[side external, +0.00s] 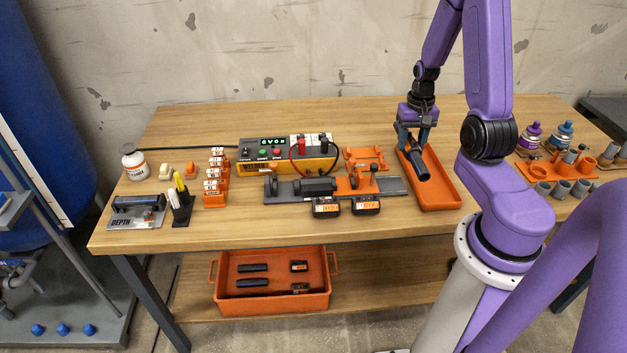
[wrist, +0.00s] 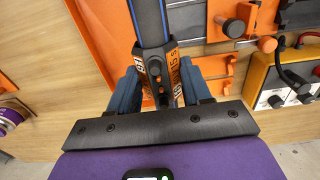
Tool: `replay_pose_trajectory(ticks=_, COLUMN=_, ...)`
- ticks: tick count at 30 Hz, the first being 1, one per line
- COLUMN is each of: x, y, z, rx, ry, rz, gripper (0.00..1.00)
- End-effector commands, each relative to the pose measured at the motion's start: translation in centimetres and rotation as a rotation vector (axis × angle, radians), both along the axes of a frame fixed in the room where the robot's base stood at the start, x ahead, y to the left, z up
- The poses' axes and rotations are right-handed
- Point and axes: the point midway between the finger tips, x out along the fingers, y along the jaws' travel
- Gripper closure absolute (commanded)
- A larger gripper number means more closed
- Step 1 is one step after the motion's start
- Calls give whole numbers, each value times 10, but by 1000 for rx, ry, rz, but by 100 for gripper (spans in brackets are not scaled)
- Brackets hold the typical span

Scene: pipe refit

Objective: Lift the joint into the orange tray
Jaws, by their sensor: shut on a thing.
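The joint, a dark pipe (side external: 421,168) with a black coupler bearing orange labels, is in my gripper (side external: 414,138). In the wrist view the coupler (wrist: 157,75) sits between the two blue fingers (wrist: 162,92). The blue-striped pipe (wrist: 149,22) runs away from it to the top edge. My gripper is shut on the joint. The orange tray (side external: 441,192) lies on the bench right of centre, and the joint shows over its far part. It also shows in the wrist view (wrist: 100,38), beneath and left of the pipe. I cannot tell how high the joint is above the tray floor.
The clamp rig (side external: 330,187) stands left of the tray, with the yellow control box (side external: 287,165) behind it. An orange rack with bottles and grey cups (side external: 560,170) is at the right. A lower orange crate (side external: 272,302) holds several dark parts. The near part of the tray is empty.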

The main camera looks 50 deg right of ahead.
Motion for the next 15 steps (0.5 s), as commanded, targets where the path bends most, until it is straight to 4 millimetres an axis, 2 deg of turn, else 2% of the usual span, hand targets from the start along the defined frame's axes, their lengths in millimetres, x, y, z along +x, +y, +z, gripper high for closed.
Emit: replay_pose_trajectory(ticks=15, x=-21, y=-24, z=0, rx=-1, ry=-1, rz=-2, gripper=79)
